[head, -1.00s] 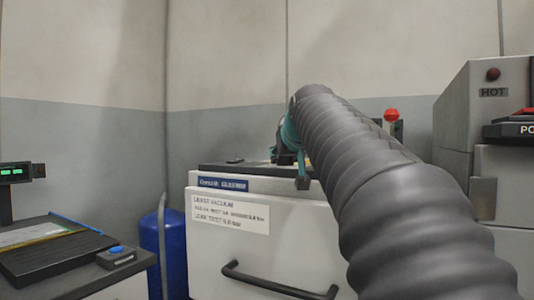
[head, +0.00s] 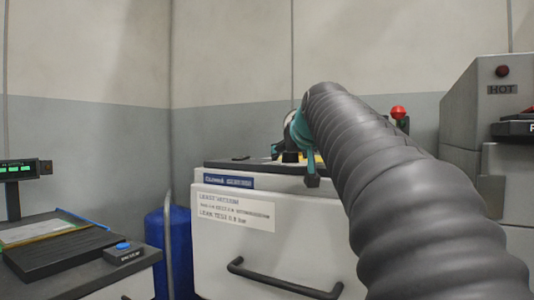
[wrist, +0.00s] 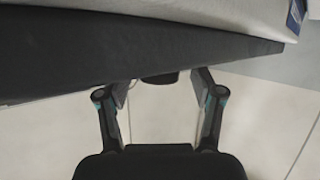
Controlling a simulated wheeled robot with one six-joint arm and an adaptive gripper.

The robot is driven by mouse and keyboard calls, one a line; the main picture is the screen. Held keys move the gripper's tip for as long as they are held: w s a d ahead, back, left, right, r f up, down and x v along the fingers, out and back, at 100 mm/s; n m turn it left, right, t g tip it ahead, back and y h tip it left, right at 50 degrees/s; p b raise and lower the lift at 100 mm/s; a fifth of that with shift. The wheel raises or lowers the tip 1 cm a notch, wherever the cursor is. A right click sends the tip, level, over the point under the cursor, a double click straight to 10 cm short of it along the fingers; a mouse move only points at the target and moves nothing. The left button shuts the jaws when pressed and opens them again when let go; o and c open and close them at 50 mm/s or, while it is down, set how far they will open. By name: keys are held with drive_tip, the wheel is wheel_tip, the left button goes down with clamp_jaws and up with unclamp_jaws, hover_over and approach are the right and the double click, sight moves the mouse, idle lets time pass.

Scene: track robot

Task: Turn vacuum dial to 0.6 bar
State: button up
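My gripper (head: 309,165) shows partly in the head view as teal and dark parts over the white cabinet's top, mostly behind my arm. In the wrist view its two fingers (wrist: 161,82) stand apart. A small dark block (wrist: 158,78) shows between the fingertips at the edge of a dark slab; I cannot tell what it is or whether they touch. I cannot make out the vacuum dial or its setting. The white cabinet (head: 215,262) bears a label (head: 236,210) with small text about vacuum and a leak test.
A blue drum (head: 180,250) stands left of the cabinet. A bench at left holds a dark panel (head: 65,262), a small box with a blue button (head: 124,254) and a green display (head: 16,169). A grey unit marked HOT (head: 482,125) stands at right, and a red knob (head: 399,112) is near it.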

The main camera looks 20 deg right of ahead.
drive_tip(key=shift+s, duration=0.1)
drive_tip(key=v, duration=1.1)
drive_tip(key=shift+s+a+r, duration=0.15)
drive_tip(key=shift+s+r, duration=0.15)
